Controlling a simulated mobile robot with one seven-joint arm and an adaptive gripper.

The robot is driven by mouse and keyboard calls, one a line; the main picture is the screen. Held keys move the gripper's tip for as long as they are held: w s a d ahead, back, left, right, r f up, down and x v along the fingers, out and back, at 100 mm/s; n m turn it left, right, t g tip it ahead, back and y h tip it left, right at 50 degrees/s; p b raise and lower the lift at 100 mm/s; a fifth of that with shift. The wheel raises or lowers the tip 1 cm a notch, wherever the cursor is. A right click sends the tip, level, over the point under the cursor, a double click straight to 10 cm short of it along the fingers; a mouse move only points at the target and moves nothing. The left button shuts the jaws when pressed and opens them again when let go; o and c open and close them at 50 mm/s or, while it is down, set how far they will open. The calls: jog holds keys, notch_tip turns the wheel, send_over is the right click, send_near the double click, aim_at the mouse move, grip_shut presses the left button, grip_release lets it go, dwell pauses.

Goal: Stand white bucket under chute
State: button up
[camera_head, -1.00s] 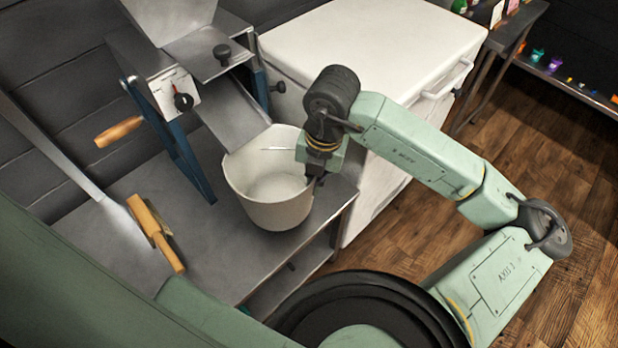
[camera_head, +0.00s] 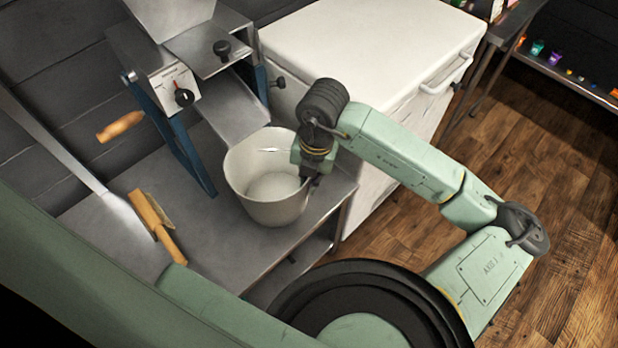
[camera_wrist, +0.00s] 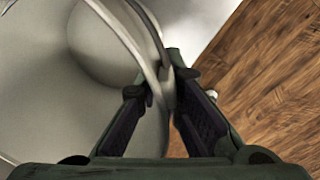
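The white bucket (camera_head: 268,205) stands upright, or nearly so, at the front of the steel table (camera_head: 205,235), its mouth near the lower end of the metal chute (camera_head: 232,108). I cannot tell whether its base touches the table. My gripper (camera_head: 308,176) is at the bucket's right rim. In the wrist view the bucket (camera_wrist: 60,70) fills the left side, and its wall and rim run between the two dark fingers of my gripper (camera_wrist: 168,95). The fingers are closed in on the wall. The bucket's inside looks empty apart from a thin light handle line.
The mill (camera_head: 165,75) with its hopper and blue legs stands behind the bucket. A wooden-handled brush (camera_head: 158,225) lies on the table to the left. A white chest (camera_head: 370,45) stands behind my arm. Wooden floor (camera_head: 420,225) is clear at the right.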

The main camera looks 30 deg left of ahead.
jog(key=o, duration=0.3)
jog(key=shift+o, duration=0.2)
jog(key=shift+r, duration=0.25)
notch_tip(320, 180, up, 12)
jog(key=d, duration=0.1)
jog(key=shift+b, duration=0.35)
jog(key=shift+w+f, duration=0.1)
jog(key=shift+c, duration=0.2)
dwell(0.7)
